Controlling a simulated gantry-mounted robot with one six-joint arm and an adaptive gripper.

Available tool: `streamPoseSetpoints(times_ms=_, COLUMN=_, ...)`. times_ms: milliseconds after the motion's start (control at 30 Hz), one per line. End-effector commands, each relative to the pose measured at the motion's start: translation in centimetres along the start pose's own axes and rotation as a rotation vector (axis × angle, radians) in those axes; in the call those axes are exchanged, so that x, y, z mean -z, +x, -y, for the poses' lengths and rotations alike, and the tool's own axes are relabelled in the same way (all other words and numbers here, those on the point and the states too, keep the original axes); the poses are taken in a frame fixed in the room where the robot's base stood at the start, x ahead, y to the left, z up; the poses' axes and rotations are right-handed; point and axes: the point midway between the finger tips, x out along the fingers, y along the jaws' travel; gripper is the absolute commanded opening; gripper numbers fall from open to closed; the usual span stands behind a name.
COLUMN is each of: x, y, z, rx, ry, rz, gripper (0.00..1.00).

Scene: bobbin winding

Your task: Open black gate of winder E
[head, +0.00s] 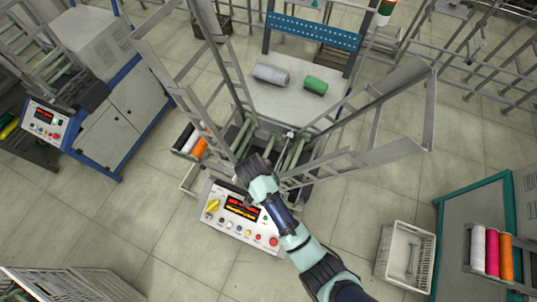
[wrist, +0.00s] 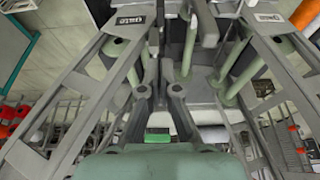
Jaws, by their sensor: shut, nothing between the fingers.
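The winder (head: 268,190) stands in the middle of the head view, with tall grey metal frames on both sides and a control panel (head: 240,212) in front. No letter E is readable on it. My gripper (head: 250,167) is at the front of the winder, just above the panel, with nothing held. In the wrist view my gripper (wrist: 160,91) points into the machine between the grey frames and is shut. I cannot tell which part is the black gate.
Grey and green spools (head: 315,85) lie on a light table behind the winder. Orange and white bobbins (head: 199,147) are at its left. A white basket (head: 405,256) stands on the floor at the right. A blue-edged cabinet (head: 115,125) is at the left. Floor between is clear.

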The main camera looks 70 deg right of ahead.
Motion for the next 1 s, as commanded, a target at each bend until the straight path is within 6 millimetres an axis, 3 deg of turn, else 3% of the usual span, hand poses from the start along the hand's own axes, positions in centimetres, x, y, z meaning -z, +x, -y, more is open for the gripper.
streamPoseSetpoints(times_ms=267, x=-0.1, y=1.2, z=0.0, rx=0.0, ry=-0.003, rz=0.001, gripper=0.0)
streamPoseSetpoints(times_ms=700, x=-0.1, y=8.9, z=0.1, rx=0.002, ry=-0.005, rz=0.001, gripper=0.0)
streamPoseSetpoints(times_ms=1000, x=-0.1, y=10.0, z=0.1, rx=0.003, ry=-0.005, rz=0.0, gripper=0.0)
